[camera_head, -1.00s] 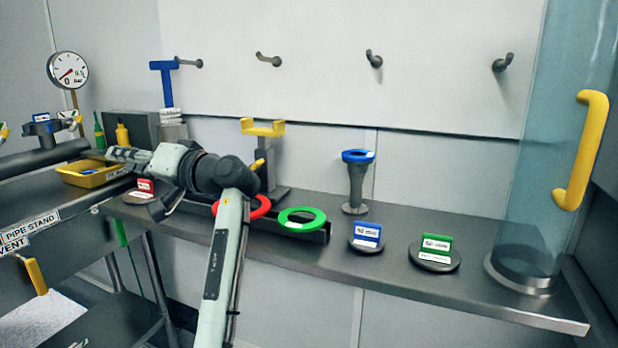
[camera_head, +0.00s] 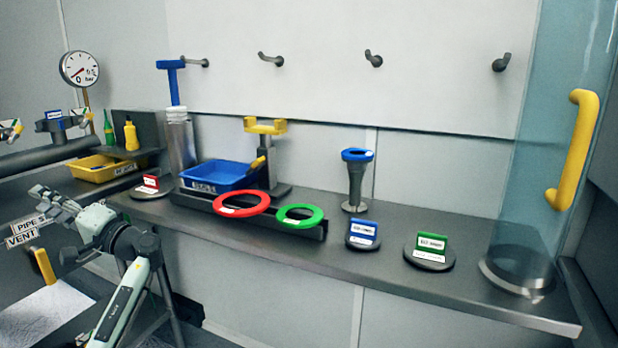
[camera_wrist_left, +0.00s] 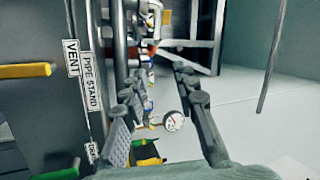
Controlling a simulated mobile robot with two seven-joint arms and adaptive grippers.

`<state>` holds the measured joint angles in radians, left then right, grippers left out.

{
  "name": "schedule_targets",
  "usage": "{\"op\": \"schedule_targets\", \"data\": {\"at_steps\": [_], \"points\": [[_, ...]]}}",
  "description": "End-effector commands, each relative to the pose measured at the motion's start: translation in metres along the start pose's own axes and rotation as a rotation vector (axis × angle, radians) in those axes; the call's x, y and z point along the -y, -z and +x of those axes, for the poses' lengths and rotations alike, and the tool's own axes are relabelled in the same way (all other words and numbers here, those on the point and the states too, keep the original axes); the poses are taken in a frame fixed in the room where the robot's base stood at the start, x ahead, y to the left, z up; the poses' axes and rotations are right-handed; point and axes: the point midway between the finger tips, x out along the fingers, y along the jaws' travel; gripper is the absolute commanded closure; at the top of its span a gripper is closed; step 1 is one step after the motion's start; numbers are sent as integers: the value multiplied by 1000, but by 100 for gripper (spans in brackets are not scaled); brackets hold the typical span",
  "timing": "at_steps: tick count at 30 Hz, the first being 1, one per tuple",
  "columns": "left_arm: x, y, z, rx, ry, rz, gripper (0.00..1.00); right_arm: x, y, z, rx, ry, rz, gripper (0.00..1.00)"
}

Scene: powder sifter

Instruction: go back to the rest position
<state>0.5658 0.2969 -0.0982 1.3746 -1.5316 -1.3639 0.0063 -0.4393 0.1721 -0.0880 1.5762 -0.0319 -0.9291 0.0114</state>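My left gripper (camera_head: 44,204) is at the far left of the head view, in front of the bench and near the labels marked PIPE S and VENT. It points to the left and away from the shelf. In the left wrist view my left gripper (camera_wrist_left: 158,82) shows its two fingers apart, with nothing between them. My right gripper is not in view.
A shelf (camera_head: 300,258) holds a blue tray (camera_head: 238,168), a red ring (camera_head: 241,211), a green ring (camera_head: 300,223) and stands. A yellow tray (camera_head: 103,176) sits on the left bench. A clear tube (camera_head: 535,130) stands right. The space before the shelf is free.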

Motion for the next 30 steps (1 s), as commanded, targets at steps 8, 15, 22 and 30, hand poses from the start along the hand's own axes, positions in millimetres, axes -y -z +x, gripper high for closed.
{"op": "schedule_targets", "data": {"at_steps": [8,15,22,30], "points": [[-69,3,13,-66,-228,-12,72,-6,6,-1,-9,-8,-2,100],[-148,35,-28,-169,-621,-156,72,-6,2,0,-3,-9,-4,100],[-200,77,-102,-261,-1040,-372,72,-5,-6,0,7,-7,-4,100],[-228,94,-182,-293,-1369,-549,72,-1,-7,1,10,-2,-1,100]]}}
